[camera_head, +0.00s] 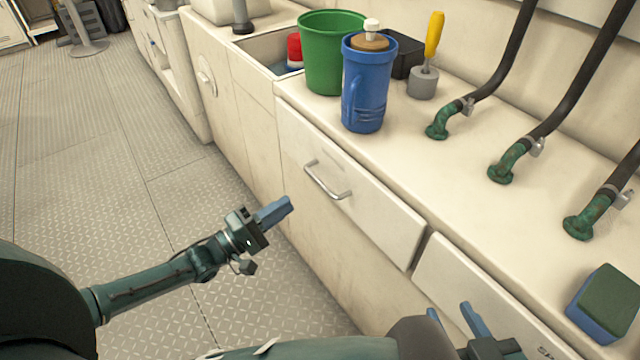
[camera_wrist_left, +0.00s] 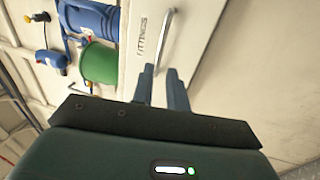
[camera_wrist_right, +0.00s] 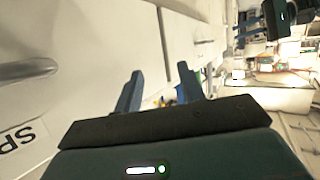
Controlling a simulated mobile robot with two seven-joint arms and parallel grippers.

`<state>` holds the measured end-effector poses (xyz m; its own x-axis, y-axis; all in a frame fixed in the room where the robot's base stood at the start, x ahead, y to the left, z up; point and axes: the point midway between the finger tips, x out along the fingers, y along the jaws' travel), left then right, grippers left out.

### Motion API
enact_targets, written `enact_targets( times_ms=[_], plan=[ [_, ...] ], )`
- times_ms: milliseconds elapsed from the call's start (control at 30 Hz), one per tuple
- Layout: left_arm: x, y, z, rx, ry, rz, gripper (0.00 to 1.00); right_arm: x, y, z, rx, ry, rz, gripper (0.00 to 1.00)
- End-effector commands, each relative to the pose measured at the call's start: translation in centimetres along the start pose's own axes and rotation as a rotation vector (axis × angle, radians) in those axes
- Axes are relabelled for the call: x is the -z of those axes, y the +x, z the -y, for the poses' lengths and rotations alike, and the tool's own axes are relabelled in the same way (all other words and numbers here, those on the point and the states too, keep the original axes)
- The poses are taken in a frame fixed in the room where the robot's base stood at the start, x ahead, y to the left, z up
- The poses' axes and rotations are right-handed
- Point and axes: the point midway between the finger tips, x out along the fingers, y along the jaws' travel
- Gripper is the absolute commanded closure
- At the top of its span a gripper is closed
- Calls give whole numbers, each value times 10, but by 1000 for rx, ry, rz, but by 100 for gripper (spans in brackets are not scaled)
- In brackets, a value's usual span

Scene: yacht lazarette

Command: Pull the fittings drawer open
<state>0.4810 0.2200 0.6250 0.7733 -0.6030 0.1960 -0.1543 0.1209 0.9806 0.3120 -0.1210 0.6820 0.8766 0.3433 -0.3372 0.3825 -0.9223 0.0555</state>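The fittings drawer (camera_head: 375,205) is a cream front under the counter and looks shut. Its silver bar handle (camera_head: 327,181) is bare. In the left wrist view the drawer (camera_wrist_left: 142,70) carries the label FITTINGS, with the handle (camera_wrist_left: 161,42) beyond my fingertips. My left gripper (camera_head: 283,207) is in front of the drawer, below and left of the handle, not touching it. Its fingers (camera_wrist_left: 161,72) are a little apart, with nothing between them. My right gripper (camera_head: 449,309) is by the neighbouring drawer at the right. Its fingers (camera_wrist_right: 160,80) are wide apart and empty.
A neighbouring drawer (camera_head: 480,290) has a label starting "SP" (camera_wrist_right: 22,140). On the counter stand a green bucket (camera_head: 325,60), a blue jug (camera_head: 366,90), a yellow-handled tool (camera_head: 432,45), hose fittings (camera_head: 440,122) and a sponge (camera_head: 605,300). The plated floor (camera_head: 130,150) at left is clear.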

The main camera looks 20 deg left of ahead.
Motion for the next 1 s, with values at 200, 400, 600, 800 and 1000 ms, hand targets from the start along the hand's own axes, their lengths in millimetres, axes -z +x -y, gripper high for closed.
enact_targets(
  times_ms=[200, 400, 600, 800, 1000],
  plan=[
    [-1, 50, 1, -5, 0, 1, 85, -3, 4, 0, -3, -15, -22, 61],
    [-1, 84, 1, -3, 1, 1, 85, -2, 6, 0, -9, -25, -57, 61],
    [-1, 102, 1, 0, 0, 0, 85, 0, 7, -1, -14, -34, -81, 61],
    [-1, 105, 0, 1, 0, 0, 85, 1, 7, -1, -14, -35, -85, 61],
    [-1, 105, 0, 1, 0, 0, 90, 0, 7, -1, -13, -35, -84, 61]
  ],
)
